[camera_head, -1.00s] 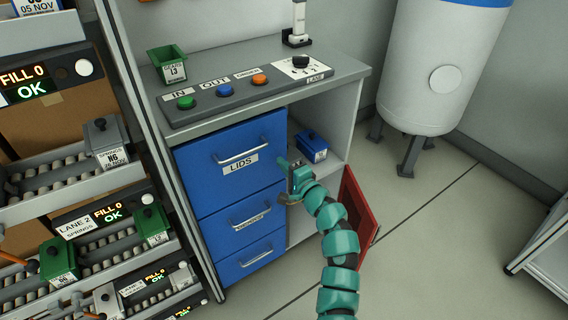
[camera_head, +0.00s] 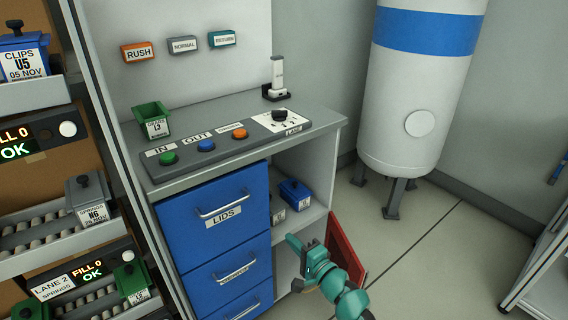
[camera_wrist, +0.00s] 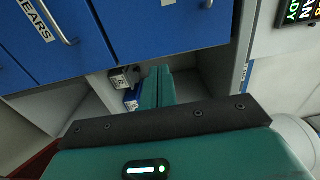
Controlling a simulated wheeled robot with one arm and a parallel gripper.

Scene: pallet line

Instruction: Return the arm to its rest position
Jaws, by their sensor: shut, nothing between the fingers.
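My teal arm (camera_head: 345,297) reaches up from the lower right of the head view. My gripper (camera_head: 292,242) is in front of the cabinet's open compartment, to the right of the blue drawers and by the red door. In the wrist view the two teal fingers of my gripper (camera_wrist: 157,80) lie together, shut and empty. They point toward the compartment.
The LIDS drawer (camera_head: 215,210) is above more blue drawers. A blue box (camera_head: 296,194) sits in the compartment. The open red door (camera_head: 347,250) is close behind my arm. A green bin (camera_head: 152,117) stands on the counter. Floor is free at right.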

